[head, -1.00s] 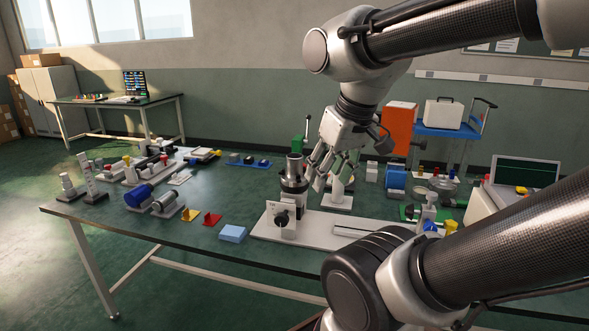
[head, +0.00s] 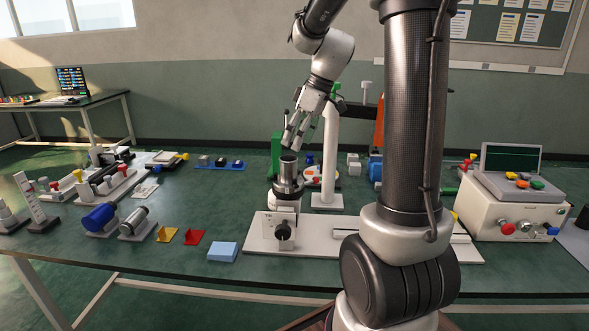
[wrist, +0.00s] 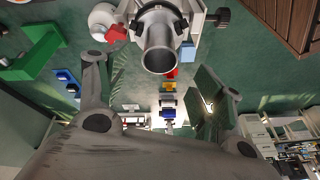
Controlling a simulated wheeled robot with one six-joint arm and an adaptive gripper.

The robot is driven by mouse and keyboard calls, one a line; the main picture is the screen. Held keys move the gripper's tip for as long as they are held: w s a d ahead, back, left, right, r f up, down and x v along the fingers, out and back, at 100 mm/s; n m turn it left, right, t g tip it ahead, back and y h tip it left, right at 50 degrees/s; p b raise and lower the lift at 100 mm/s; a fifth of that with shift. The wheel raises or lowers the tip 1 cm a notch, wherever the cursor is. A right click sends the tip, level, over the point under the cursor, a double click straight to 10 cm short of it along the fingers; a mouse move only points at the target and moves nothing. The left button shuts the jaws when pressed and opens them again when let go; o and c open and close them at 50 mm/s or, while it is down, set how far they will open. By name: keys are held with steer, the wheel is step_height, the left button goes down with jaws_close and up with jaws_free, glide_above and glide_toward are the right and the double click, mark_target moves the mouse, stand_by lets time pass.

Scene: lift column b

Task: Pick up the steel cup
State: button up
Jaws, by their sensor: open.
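The steel cup (head: 288,168) stands upright on the lift column (head: 285,205) at the middle of the table. In the wrist view its round open mouth (wrist: 159,60) shows at the upper middle. My gripper (head: 293,140) is open and empty, tilted downward just above the cup's rim. In the wrist view my two fingers (wrist: 153,90) are spread wide, and the cup lies beyond them, sideways between the two. The cup's lower part is hidden by the dark ring of its mount.
A white post (head: 328,165) and a green block (head: 277,155) stand close behind the cup. A control box (head: 505,215) is at the right. My own arm link hides part of the table. A blue block (head: 222,251) lies at the front edge.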

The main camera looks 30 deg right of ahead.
mark_target(288, 159)
steer(key=shift+w+r+n, duration=0.4)
steer(key=shift+r+n, duration=0.05)
steer(key=shift+n, duration=0.25)
steer(key=f, duration=0.2)
steer(key=a+f+n, duration=0.1)
steer(key=f, duration=0.2)
steer(key=a+f+n, duration=0.1)
steer(key=f, duration=0.1)
steer(key=shift+w+a+f, duration=0.15)
steer(key=shift+w+f, duration=0.15)
steer(key=shift+w, duration=0.1)
steer(key=c, duration=1.1)
